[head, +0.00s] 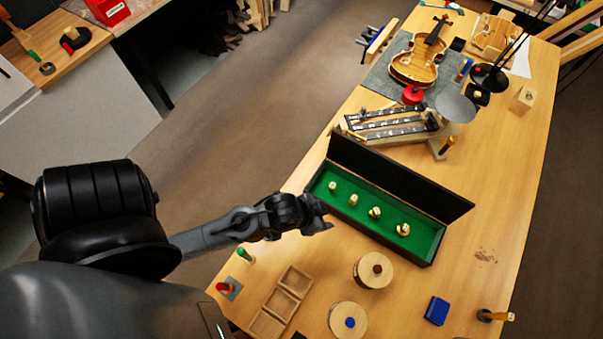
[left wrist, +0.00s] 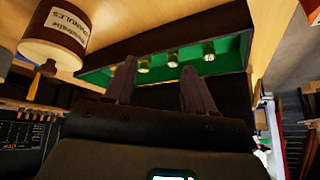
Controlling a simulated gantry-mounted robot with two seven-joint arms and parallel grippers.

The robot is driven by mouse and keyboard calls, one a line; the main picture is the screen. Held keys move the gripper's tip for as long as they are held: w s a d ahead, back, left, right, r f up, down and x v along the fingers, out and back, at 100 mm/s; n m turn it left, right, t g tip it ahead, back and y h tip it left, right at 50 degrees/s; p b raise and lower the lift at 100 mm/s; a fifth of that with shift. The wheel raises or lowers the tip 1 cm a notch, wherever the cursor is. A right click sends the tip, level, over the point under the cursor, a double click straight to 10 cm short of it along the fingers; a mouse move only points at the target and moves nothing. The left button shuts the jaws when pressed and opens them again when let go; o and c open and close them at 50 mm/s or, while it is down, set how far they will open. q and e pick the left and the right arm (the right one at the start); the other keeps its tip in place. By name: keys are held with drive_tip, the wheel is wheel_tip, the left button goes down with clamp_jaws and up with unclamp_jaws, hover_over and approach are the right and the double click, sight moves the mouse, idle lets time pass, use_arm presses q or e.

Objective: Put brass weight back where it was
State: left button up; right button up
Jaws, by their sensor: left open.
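Several brass weights of different sizes stand in a row in a green-lined dark case (head: 440,246) with its lid open; the largest brass weight (head: 403,229) is at the right end. Which one the task means I cannot tell. My left gripper (head: 328,221) is open and empty at the near left edge of the case. In the left wrist view the fingers of my left gripper (left wrist: 158,84) are spread, with the case (left wrist: 110,64) and some weights (left wrist: 208,52) beyond them. My right gripper is not in view.
A balance (head: 395,125) with a grey pan (head: 455,107) stands behind the case. Round wooden containers (head: 374,270), a blue box (head: 436,311) and a compartment tray (head: 282,300) sit in front. A violin (head: 418,65) lies farther back. A labelled jar (left wrist: 57,32) shows in the wrist view.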

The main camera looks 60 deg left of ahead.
use_arm(q)
drive_tip(key=s+r+g, duration=0.2)
drive_tip(key=s+g, duration=0.1)
drive_tip(key=s, duration=0.3)
drive_tip(key=shift+a+r, duration=0.3)
drive_tip(key=shift+a, duration=0.1)
